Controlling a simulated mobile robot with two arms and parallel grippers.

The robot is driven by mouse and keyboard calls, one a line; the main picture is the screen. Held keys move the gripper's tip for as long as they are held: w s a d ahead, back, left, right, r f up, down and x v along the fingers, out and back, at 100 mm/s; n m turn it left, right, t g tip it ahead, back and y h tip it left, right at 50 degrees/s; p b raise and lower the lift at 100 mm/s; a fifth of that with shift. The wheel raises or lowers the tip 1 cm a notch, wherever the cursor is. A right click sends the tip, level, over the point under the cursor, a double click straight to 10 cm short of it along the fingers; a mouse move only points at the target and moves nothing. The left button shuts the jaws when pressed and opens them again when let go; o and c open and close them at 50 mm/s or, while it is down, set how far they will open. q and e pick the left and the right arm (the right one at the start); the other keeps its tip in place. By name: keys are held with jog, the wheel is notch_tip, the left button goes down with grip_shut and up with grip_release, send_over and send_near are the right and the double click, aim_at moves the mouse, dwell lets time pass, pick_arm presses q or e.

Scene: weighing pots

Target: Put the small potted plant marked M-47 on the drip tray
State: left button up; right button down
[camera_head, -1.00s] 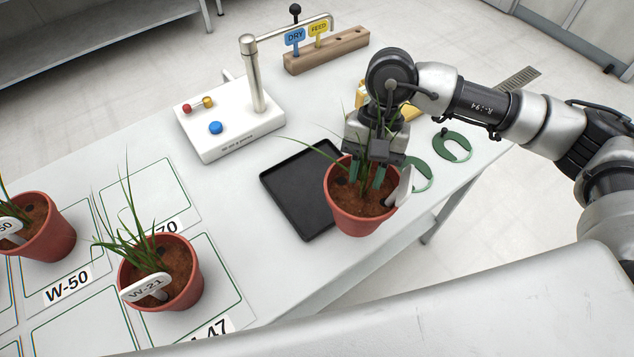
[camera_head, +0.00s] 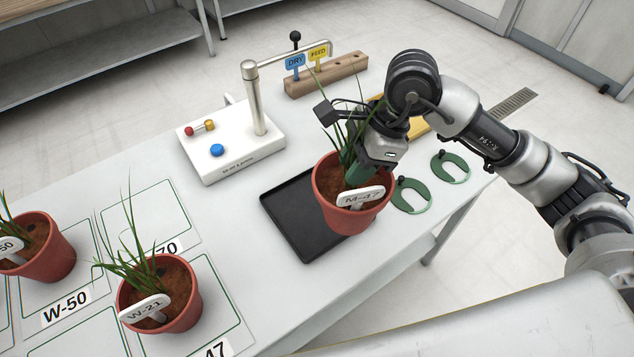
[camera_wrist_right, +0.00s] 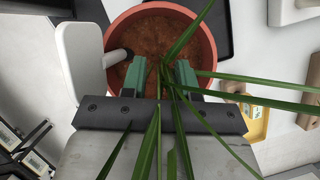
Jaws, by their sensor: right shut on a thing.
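The small potted plant marked M-47 (camera_head: 342,212) is a red-brown pot with grass-like leaves and a white tag. My right gripper (camera_head: 356,176) is shut on it from above, green fingers at the leaf base inside the rim. In the right wrist view, the pot (camera_wrist_right: 205,38) lies beyond the fingers (camera_wrist_right: 161,78), with the blank side of the tag (camera_wrist_right: 82,62) at left. The black drip tray (camera_head: 285,215) is on the table; the pot overlaps its right part in the head view. I cannot tell whether pot and tray touch. My left gripper is not in view.
A white scale (camera_head: 232,152) with a metal post stands behind the tray. Pot W-21 (camera_head: 165,300) and another pot (camera_head: 45,255) stand in marked cells at left. Green ring-shaped pieces (camera_head: 412,197) lie right of the tray, near the table edge. A wooden block (camera_head: 335,78) holds DRY and FEED signs.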

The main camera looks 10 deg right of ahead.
jog(key=w+a+f+p, duration=0.3)
jog(key=w+a+f, duration=0.1)
jog(key=w+f, duration=0.5)
jog(key=shift+w+a+f, duration=0.15)
jog(key=shift+a+f, duration=0.05)
jog(key=shift+f, duration=0.4)
jog(key=c, duration=0.8)
grip_release()
jog(key=b+v, duration=0.2)
jog(key=v, duration=1)
